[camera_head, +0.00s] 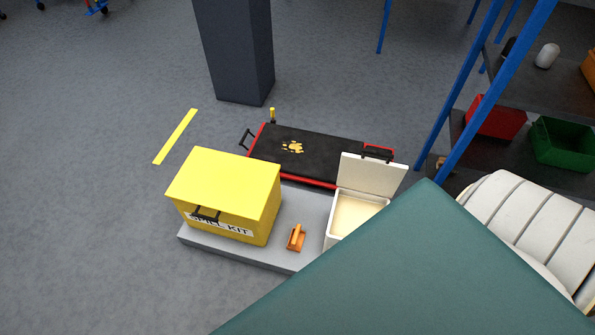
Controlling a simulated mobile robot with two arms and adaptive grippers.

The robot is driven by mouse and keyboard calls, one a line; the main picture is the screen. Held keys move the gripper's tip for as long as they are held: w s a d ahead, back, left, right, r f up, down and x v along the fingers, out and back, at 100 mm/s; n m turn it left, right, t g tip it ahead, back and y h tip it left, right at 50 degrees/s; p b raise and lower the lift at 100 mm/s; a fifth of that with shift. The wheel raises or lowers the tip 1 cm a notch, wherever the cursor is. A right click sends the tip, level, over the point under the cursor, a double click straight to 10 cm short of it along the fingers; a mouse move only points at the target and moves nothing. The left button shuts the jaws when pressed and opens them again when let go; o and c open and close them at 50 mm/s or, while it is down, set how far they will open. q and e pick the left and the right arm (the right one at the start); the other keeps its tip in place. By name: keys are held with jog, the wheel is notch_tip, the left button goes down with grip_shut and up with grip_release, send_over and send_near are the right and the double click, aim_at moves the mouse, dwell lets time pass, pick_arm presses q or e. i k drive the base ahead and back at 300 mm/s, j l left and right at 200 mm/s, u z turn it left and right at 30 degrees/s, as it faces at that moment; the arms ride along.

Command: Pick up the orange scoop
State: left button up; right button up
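The orange scoop (296,238) lies on a low grey platform (285,263), in the gap between a yellow spill kit box and a white bin. A lighter piece, perhaps its handle, runs along its top. Nothing is touching the scoop that I can see. Neither of my grippers is in the head view.
The yellow box (225,184) stands left of the scoop. The white bin (340,230), lid raised, holds pale material at its right. A black-and-red creeper (325,152) lies behind. A teal surface (430,270) covers the lower right. Shelving (545,100) stands right. Left floor is clear.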

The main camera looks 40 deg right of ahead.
aim_at(296, 237)
jog(key=z, duration=1.1)
